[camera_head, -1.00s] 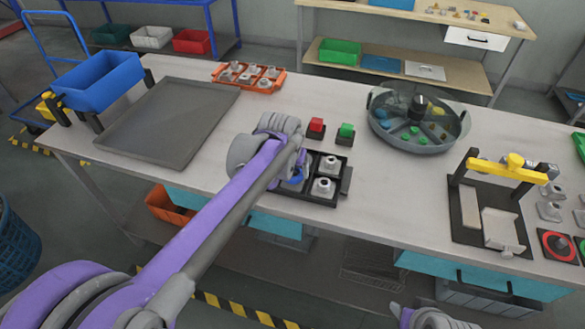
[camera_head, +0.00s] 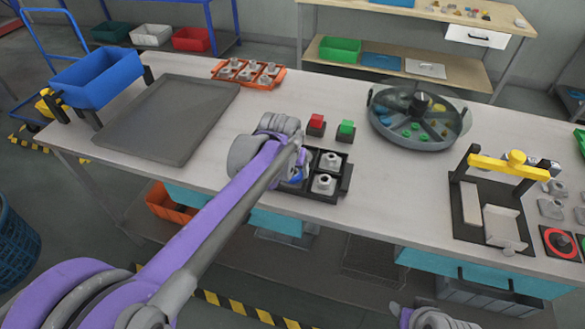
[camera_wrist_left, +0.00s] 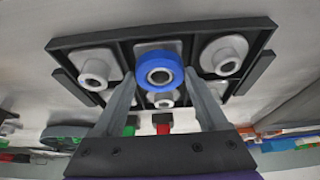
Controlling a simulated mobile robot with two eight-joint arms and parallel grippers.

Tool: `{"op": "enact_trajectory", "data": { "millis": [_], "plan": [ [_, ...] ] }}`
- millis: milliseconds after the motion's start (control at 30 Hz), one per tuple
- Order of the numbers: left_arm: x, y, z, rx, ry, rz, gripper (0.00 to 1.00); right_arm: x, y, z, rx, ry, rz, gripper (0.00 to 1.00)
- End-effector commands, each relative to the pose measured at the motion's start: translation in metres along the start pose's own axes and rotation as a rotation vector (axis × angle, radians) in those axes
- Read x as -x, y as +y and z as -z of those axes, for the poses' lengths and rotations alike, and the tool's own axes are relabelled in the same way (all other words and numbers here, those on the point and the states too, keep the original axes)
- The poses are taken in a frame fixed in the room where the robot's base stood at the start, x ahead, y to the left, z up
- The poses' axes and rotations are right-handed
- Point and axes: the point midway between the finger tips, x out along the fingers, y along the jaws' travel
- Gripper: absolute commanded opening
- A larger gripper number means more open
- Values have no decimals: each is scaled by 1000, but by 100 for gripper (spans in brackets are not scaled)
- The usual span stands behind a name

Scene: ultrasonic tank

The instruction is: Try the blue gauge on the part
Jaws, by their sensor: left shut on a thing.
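The blue gauge (camera_wrist_left: 160,72) is a blue ring between the two fingers of my left gripper (camera_wrist_left: 160,92). It also shows as a small blue patch (camera_head: 297,177) in the head view, mostly hidden by my wrist. My left gripper (camera_head: 298,172) is shut on it over the black tray. In the wrist view a grey boss with a dark hole shows through the ring, with a square grey base behind it. I cannot tell whether the ring sits down around this boss or is held above it. Other grey parts (camera_head: 323,184) stand in the black tray (camera_head: 346,180).
A red button (camera_head: 316,121) and a green button (camera_head: 346,128) stand behind the tray. A round compartment dish (camera_head: 392,140) is to their right. A yellow-barred fixture (camera_head: 508,168) stands farther right. A flat grey tray (camera_head: 165,120) and an orange parts tray (camera_head: 275,82) lie left.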

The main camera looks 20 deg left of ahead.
Motion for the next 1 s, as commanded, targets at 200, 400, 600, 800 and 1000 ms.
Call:
{"op": "enact_trajectory", "data": {
  "millis": [200, 400, 600, 800, 1000],
  "plan": [
    [-3, 0, -1, 0, 0, 0, 2, -2, 0, -2, 0, -1, 0, 50],
    [-6, 0, -2, 0, 0, 0, 2, -3, 0, -3, 0, -2, 0, 50],
    [-8, 0, -3, 0, 0, 0, 2, -5, 0, -4, 0, -3, 0, 50],
    [-9, 0, -4, 0, 1, 0, 2, -5, 0, -4, 0, -3, 0, 50],
    [-9, 0, -4, 0, 0, 0, 2, -5, 0, -4, 0, -3, 0, 50]
  ]
}}
